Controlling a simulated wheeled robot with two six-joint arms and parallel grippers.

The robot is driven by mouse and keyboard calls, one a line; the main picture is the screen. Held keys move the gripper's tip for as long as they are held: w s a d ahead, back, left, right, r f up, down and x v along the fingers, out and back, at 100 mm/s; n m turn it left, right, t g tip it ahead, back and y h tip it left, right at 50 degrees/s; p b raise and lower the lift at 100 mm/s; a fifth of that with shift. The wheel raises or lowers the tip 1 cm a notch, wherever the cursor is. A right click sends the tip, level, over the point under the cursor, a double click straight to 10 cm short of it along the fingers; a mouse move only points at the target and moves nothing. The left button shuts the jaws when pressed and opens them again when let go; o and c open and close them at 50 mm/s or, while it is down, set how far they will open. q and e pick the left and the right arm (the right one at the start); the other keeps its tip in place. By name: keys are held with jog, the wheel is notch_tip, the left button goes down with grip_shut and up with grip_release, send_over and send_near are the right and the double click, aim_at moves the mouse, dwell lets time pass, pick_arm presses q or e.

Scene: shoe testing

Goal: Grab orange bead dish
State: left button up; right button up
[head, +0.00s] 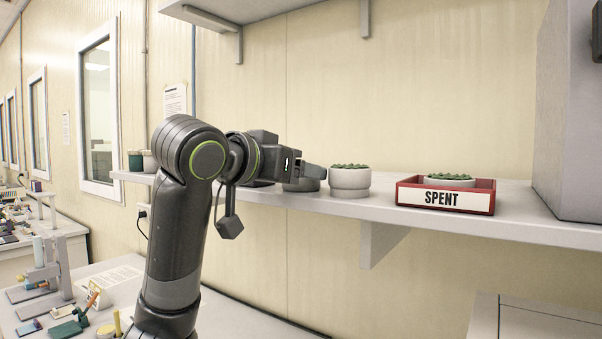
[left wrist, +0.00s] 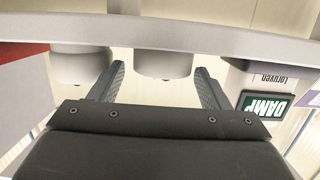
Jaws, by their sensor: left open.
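No dish shows clearly orange contents. My left gripper (head: 314,171) is at the shelf, open and empty, in front of a partly hidden dish (head: 300,185). In the left wrist view, which looks upside down, my left gripper (left wrist: 163,88) has its fingers apart, with a pale dish (left wrist: 163,64) between and beyond them; a tiny reddish-orange spot shows at its rim. A white dish with green beads (head: 350,181) stands just to the right in the head view. It seems to be the pale dish at left (left wrist: 80,66) in the wrist view. My right gripper is out of view.
A red tray (head: 406,195) labelled SPENT holds another green-topped dish (head: 449,181). All stand on a pale wall shelf (head: 520,222). A grey cabinet (head: 575,120) closes the right end.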

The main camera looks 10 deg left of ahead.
pick_arm(q)
jog(key=shift+w+d+p, duration=0.1)
jog(key=shift+w+p, duration=0.25)
jog(key=x, duration=0.1)
jog(key=p+x, duration=0.2)
jog(key=shift+w+f, duration=0.25)
jog(key=shift+f, duration=0.05)
jog(key=shift+w+d+f, duration=0.2)
jog(key=shift+w+d, duration=0.05)
jog(key=shift+w, duration=0.2)
jog(key=c, duration=0.8)
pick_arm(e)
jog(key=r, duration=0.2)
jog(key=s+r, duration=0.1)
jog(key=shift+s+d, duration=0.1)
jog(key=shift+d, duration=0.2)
